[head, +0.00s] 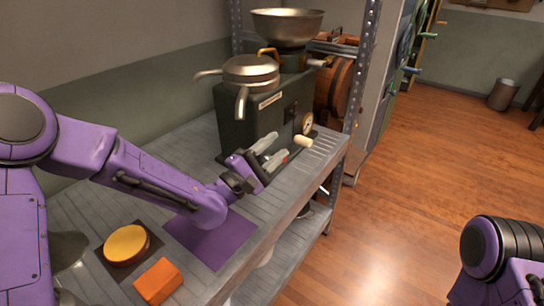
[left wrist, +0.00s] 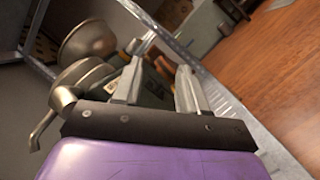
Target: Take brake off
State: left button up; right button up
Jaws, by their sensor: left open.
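A dark green machine (head: 262,115) stands on the grey bench, with a round gauge (head: 307,123) and a cream knob (head: 303,142) on its front. Lever-like metal handles (head: 241,103) stick out near its lidded metal top (head: 250,72). I cannot tell which part is the brake. My left gripper (head: 271,152) is open in front of the machine's lower front, its fingers pointing toward the cream knob; contact cannot be judged. In the left wrist view the open fingers (left wrist: 160,75) have the machine beyond them, partly hidden. My right gripper is out of view.
A metal bowl (head: 287,25) stands above the machine at the back. A purple mat (head: 212,240), a yellow round item (head: 126,245) and an orange block (head: 158,281) lie on the bench (head: 85,205). A perforated metal post (head: 361,65) rises at its right end. Open wooden floor (head: 440,190) lies right.

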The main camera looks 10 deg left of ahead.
pick_arm(q)
jog(key=s+d+r, duration=0.1)
jog(key=s+r, duration=0.1)
jog(key=s, duration=0.4)
jog(key=shift+s+d+r, duration=0.2)
jog(key=shift+s, duration=0.1)
